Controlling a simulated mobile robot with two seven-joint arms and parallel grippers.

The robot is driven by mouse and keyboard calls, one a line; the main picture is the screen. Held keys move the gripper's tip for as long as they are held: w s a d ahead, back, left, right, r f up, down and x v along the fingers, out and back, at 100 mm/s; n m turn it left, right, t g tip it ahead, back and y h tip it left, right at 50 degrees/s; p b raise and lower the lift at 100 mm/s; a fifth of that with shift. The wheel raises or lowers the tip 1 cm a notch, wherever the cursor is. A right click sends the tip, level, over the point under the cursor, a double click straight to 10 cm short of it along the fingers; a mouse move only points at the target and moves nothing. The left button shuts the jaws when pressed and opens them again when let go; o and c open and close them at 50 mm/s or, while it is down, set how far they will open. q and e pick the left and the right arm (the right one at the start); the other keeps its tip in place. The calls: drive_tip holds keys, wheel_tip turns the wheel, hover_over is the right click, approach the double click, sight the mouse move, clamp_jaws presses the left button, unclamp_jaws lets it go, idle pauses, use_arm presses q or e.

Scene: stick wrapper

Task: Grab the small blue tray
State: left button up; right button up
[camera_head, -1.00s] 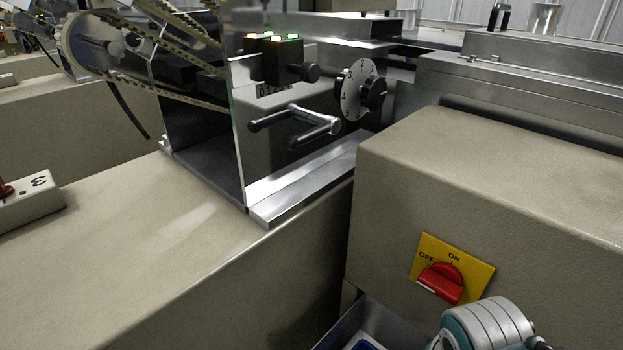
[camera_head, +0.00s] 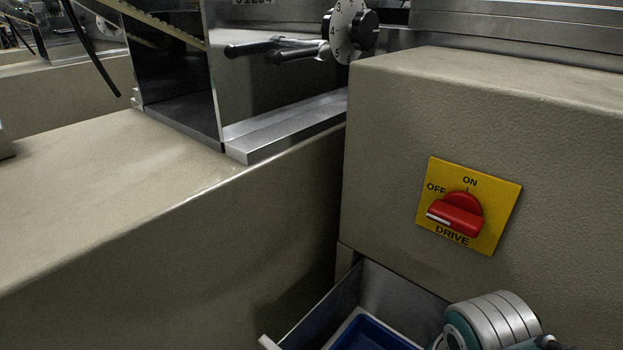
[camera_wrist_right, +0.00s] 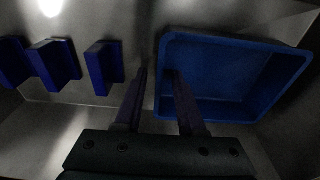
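The small blue tray (camera_wrist_right: 235,75) lies in the right half of the right wrist view. A corner of the blue tray (camera_head: 368,336) also shows at the bottom of the head view, inside a metal bin (camera_head: 388,290). My right gripper (camera_wrist_right: 158,74) is open. Its fingers appear on either side of the tray's left wall, one over the inside and one outside. I cannot tell how far above the wall they are. In the head view my right arm covers part of the bin, and its fingers are hidden. My left gripper is not in view.
Several blue blocks (camera_wrist_right: 104,66) stand left of the tray. The bin's metal walls are close around. A beige machine housing (camera_head: 400,130) with a red switch (camera_head: 456,215) on a yellow plate rises behind the bin. A beige surface (camera_head: 150,210) lies left.

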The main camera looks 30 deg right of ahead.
clamp_jaws()
idle(1.4)
